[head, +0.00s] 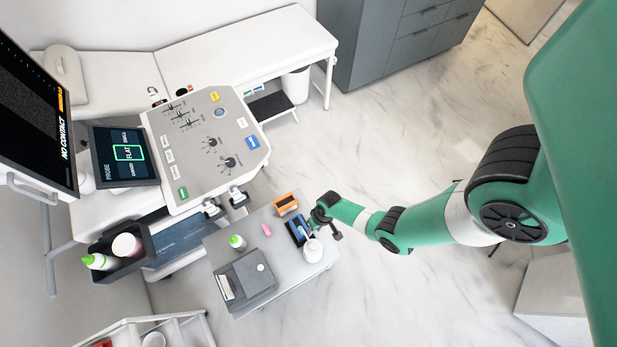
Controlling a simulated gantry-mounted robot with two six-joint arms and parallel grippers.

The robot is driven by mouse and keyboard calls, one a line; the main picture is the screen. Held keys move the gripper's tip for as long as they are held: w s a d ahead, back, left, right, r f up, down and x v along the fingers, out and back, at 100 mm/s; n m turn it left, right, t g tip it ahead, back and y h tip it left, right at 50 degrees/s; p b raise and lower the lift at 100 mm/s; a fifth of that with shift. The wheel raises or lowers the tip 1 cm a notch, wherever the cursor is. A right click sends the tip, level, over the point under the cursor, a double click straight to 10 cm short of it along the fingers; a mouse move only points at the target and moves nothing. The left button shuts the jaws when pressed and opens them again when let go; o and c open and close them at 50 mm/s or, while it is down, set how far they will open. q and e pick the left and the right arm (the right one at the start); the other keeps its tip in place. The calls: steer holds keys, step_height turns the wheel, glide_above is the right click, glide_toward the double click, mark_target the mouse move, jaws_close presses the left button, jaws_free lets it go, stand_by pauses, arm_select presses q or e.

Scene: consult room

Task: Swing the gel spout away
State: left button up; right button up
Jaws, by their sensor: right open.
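A white round pump bottle (313,251) stands at the right edge of the small grey cart top (285,258). A thin pale spout seems to rise from it toward a blue and black item (296,230) beside it; its exact direction is too small to tell. My right gripper (326,226) comes in from the right and is open, close to the bottle and just above it in the picture. I cannot tell whether it touches the spout. My left gripper is not in view.
The cart also holds an orange box (286,204), a pink piece (267,229), a green-capped bottle (237,241) and a grey case (246,280). The ultrasound console (200,150) stands above left. A black bin (118,262) holds bottles. Floor right of the cart is clear.

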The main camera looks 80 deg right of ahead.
mark_target(309, 240)
steer(key=f+b, duration=0.2)
steer(key=f, duration=0.1)
steer(key=w+f+b, duration=0.1)
steer(key=f+b, duration=0.1)
steer(key=a+f+b, duration=0.1)
steer(key=f+b, duration=0.2)
steer(key=shift+w+f, duration=0.15)
steer(key=shift+f, duration=0.2)
steer(key=shift+w+a+f, duration=0.1)
steer(key=shift+w+f, duration=0.05)
steer(key=shift+f, duration=0.35)
jaws_close()
stand_by(0.4)
